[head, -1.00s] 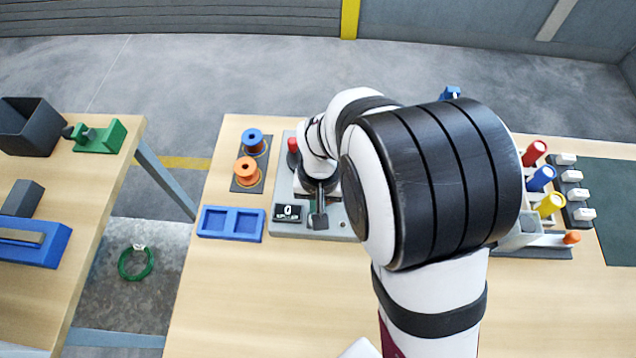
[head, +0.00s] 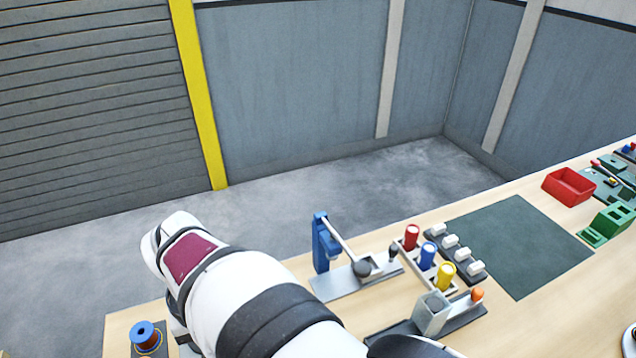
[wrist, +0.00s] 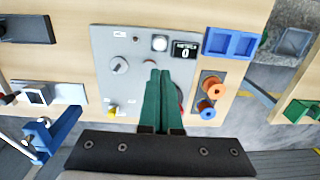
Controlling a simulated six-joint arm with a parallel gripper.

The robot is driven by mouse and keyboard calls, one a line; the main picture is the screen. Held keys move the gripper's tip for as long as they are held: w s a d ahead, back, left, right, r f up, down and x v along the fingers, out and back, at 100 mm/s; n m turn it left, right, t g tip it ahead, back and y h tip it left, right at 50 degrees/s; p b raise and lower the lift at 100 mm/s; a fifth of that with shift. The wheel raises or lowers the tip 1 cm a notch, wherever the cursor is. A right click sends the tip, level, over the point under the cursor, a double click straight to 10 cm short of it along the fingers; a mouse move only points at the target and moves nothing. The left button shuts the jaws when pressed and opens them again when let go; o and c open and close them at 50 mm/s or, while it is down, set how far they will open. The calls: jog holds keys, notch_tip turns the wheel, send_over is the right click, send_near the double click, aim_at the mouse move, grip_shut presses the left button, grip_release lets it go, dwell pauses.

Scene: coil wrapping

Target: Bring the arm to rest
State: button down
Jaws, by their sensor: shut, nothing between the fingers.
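My gripper (wrist: 158,76) is in the wrist view, its two green fingers together with nothing between them. They show over the grey winding panel (wrist: 110,78), apart from the blue tray and the spools. The panel carries a counter reading 0 (wrist: 184,50), a pale round button (wrist: 160,43), a dial (wrist: 119,65) and a yellow part (wrist: 112,111). A red part shows beside the fingers, mostly hidden by them. In the head view my white and black arm fills the lower left and the gripper is not visible.
The dark green mat (head: 520,246) is bare.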

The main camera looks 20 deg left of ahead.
dwell(0.4)
jog(key=w+d+r+m, duration=0.2)
jog(key=d+m, duration=0.1)
jog(key=d, duration=0.4)
jog(key=w+d+r+m, duration=0.2)
jog(key=w+d, duration=0.1)
jog(key=d, duration=0.4)
jog(key=s+d+m+y, duration=0.1)
jog(key=s+d+m, duration=0.3)
jog(key=d, duration=0.4)
jog(key=s+d+f+m, duration=0.1)
jog(key=s+d+m, duration=0.3)
jog(key=d, duration=0.4)
jog(key=shift+s+d+m+y, duration=0.2)
jog(key=shift+s+m+y, duration=0.2)
jog(key=shift+m, duration=0.4)
